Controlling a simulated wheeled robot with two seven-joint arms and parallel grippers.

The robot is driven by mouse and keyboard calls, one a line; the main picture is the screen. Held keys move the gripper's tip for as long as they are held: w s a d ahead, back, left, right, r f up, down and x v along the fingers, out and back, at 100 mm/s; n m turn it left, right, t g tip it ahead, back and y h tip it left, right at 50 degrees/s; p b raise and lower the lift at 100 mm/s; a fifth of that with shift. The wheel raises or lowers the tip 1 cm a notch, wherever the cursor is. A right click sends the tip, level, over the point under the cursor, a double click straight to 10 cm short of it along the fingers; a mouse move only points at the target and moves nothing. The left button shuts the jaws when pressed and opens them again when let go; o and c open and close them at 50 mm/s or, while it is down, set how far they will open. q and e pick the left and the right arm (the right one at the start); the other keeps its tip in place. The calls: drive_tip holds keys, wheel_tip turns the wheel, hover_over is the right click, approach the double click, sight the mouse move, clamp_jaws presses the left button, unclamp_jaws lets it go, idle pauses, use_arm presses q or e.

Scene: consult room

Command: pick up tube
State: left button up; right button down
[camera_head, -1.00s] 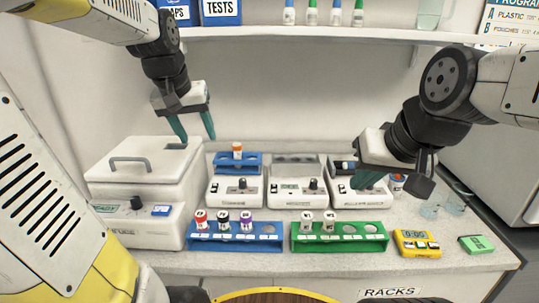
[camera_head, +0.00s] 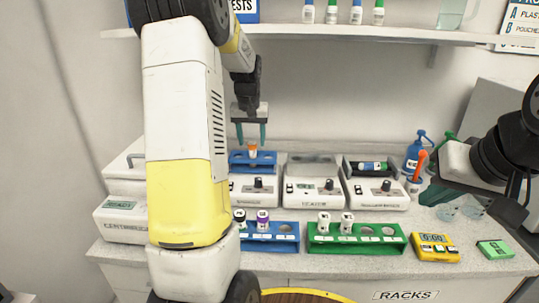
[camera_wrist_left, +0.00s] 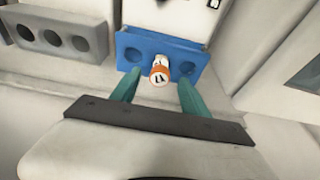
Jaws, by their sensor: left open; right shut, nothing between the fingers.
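An orange-capped tube (camera_head: 252,153) stands in a small blue rack (camera_head: 240,168) on the left bench machine. It also shows in the left wrist view (camera_wrist_left: 159,72), with the rack's empty holes beside it. My left gripper (camera_head: 250,137) is open and points down just above this tube. In the left wrist view, the tube lies between and beyond the two teal fingers of my left gripper (camera_wrist_left: 158,92), with nothing gripped. My right gripper (camera_head: 430,195) is shut and empty at the right side of the bench. Only part of its fingers shows.
Front blue rack (camera_head: 288,247) holds black- and purple-capped tubes; my left arm hides its left part. Green rack (camera_head: 355,248) holds two white-capped tubes. Blue bottle (camera_head: 415,150), yellow timer (camera_head: 435,247) and glass beakers (camera_head: 472,207) are at right. A shelf (camera_head: 400,36) hangs above.

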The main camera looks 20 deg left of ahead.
sight(253, 155)
use_arm(q)
drive_tip(key=shift+x, duration=1.4)
clamp_jaws()
drive_tip(key=shift+r, duration=0.15)
